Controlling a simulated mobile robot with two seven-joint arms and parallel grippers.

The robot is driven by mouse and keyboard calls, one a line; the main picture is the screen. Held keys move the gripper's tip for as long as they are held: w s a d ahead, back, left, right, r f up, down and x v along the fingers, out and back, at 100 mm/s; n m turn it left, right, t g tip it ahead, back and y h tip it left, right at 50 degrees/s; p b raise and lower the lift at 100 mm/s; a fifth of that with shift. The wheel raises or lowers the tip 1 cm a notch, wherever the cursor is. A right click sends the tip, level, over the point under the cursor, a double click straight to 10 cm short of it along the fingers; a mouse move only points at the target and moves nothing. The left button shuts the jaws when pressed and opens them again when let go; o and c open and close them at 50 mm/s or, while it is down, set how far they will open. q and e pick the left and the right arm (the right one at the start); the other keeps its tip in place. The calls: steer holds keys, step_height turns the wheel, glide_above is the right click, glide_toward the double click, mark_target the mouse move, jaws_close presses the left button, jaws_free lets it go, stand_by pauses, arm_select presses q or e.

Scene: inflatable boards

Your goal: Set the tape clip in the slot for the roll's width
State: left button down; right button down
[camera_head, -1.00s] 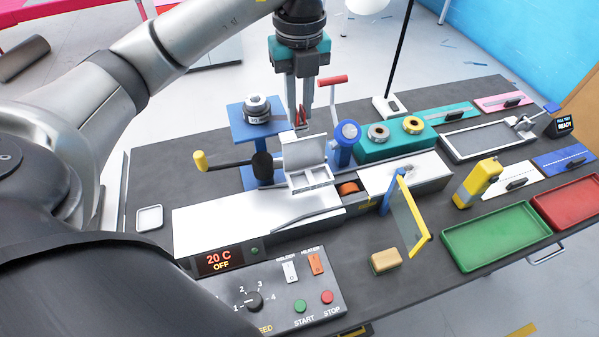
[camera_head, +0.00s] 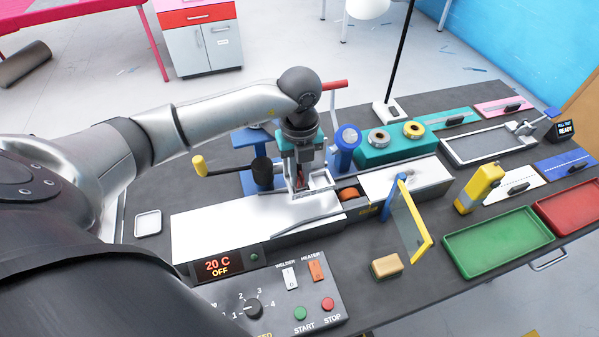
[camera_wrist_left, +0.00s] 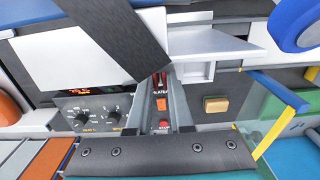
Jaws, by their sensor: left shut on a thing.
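The tape clip (camera_head: 300,182) is a small red piece, mostly hidden between the fingers of my left gripper (camera_head: 302,188). In the left wrist view the red clip (camera_wrist_left: 158,79) shows as a narrow sliver between the fingertips (camera_wrist_left: 160,84). My left gripper is shut on it, pointing down at the white compartmented holder (camera_head: 323,186) on the machine. The gripper covers much of the holder, so I cannot tell whether the clip touches a slot. The holder's pale edge (camera_wrist_left: 196,73) shows beside the fingertips in the wrist view. My right gripper is not in view.
A yellow-framed clear guard (camera_head: 412,222) stands in front. Green (camera_head: 497,243) and red trays lie right.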

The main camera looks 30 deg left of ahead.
mark_target(300, 176)
arm_select(q)
steer(key=shift+f, duration=0.2)
steer(key=c, duration=0.8)
jaws_free()
steer(key=shift+r, duration=0.1)
step_height(300, 176, up, 12)
steer(key=shift+r, duration=0.1)
